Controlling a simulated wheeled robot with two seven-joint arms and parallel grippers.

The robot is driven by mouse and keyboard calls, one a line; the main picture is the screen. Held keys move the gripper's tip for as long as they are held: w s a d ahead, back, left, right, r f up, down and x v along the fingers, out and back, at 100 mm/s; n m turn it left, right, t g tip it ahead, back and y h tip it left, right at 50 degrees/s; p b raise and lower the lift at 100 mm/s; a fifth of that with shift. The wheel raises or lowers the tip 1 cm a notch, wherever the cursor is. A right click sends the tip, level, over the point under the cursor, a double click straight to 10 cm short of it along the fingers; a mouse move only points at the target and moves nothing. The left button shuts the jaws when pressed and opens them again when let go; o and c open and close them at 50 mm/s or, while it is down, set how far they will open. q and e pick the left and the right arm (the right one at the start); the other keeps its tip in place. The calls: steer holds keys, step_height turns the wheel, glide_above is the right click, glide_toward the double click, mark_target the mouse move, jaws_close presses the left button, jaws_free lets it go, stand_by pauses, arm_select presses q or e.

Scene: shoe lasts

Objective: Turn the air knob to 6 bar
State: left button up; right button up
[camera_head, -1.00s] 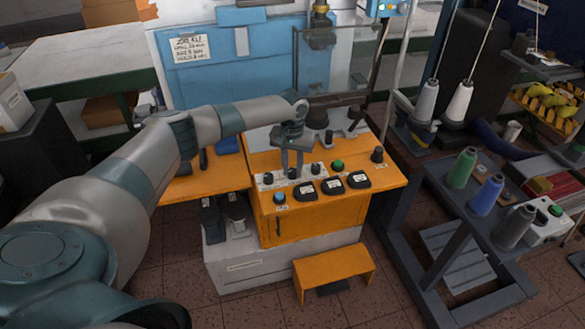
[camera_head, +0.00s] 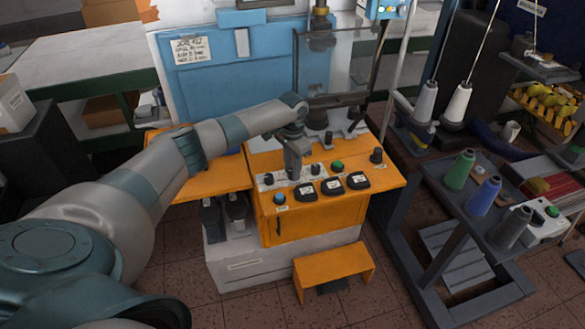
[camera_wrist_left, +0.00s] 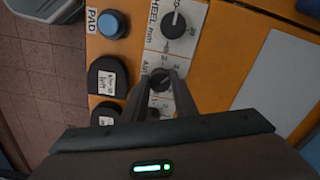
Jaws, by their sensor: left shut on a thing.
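The air knob (camera_wrist_left: 160,79) is a small black dial on a light scale strip, with a partly hidden label beside it in the left wrist view. My left gripper (camera_wrist_left: 166,76) is shut on it, one finger on either side. In the head view my left gripper (camera_head: 294,176) comes down onto the row of knobs on the orange machine's panel and mostly hides the air knob. The pointer and the exact setting cannot be read.
The heel knob (camera_wrist_left: 173,25) and a blue pad button (camera_wrist_left: 112,24) are close by. Black labelled pads (camera_head: 332,187) lie in front of the knobs, and a green button (camera_head: 337,166) is to the right. A clear guard (camera_head: 340,80) stands behind.

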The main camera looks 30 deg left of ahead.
arm_select(q)
steer(key=m, duration=0.3)
steer(key=shift+r+m, duration=0.1)
steer(key=shift+m, duration=0.3)
steer(key=m, duration=0.3)
steer(key=shift+w+m, duration=0.1)
steer(key=shift+m, duration=0.2)
steer(key=m, duration=0.3)
steer(key=shift+m, duration=0.3)
steer(key=m+b, duration=0.1)
steer(key=m, duration=0.2)
steer(key=shift+m, duration=0.3)
steer(key=m+b, duration=0.1)
steer(key=m, duration=0.2)
steer(key=shift+m, duration=0.3)
steer(key=m, duration=0.3)
steer(key=shift+m+b, duration=0.35)
steer(key=shift+m, duration=0.05)
steer(key=m+b, duration=0.1)
steer(key=m, duration=0.5)
